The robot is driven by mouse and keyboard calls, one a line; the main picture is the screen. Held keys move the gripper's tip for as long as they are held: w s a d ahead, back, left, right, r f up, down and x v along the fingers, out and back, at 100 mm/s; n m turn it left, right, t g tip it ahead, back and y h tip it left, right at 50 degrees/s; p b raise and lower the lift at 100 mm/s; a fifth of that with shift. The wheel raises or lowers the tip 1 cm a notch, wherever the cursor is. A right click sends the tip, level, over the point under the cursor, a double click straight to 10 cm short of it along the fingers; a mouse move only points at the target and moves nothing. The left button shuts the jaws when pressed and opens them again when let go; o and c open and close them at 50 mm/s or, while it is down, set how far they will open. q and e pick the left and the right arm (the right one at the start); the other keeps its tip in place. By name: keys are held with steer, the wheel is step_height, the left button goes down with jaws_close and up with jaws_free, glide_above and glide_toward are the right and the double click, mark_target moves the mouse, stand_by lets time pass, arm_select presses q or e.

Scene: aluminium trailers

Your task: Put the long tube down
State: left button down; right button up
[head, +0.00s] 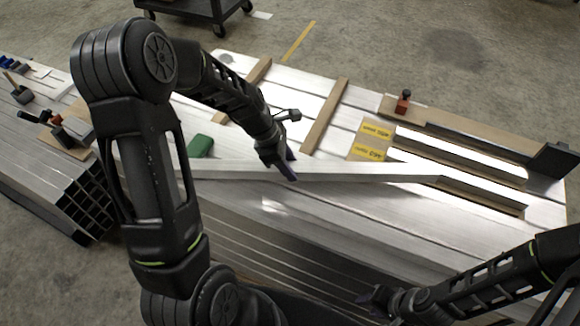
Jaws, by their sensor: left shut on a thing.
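The long tube (360,172) is a pale aluminium bar running left to right across the metal bench top (370,220). My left gripper (284,170) is shut on it near its middle. The tube's right end lies over or beside the wood-edged slots at the right. I cannot tell whether the tube touches the surface there. A lower slot (490,197) shows a brown bottom. My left arm hides the tube's left end. My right gripper (372,299) is apart from the tube, near the bench's front edge; its jaws are too dark to read.
Two yellow labels (377,131) sit left of the slots. Wooden strips (325,115) cross the bench behind the tube. A red-and-black clamp (403,101), a dark block (553,159) and a green object (200,145) are near. Stacked square tubes (88,200) lie at left.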

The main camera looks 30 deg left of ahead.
arm_select(q)
steer(key=shift+f, duration=0.3)
steer(key=c, duration=1.4)
jaws_free()
steer(key=shift+f, duration=0.25)
steer(key=o, duration=0.5)
steer(key=shift+r, duration=0.1)
steer(key=v, duration=1.2)
steer(key=shift+d+r, duration=0.1)
steer(key=shift+r, duration=0.05)
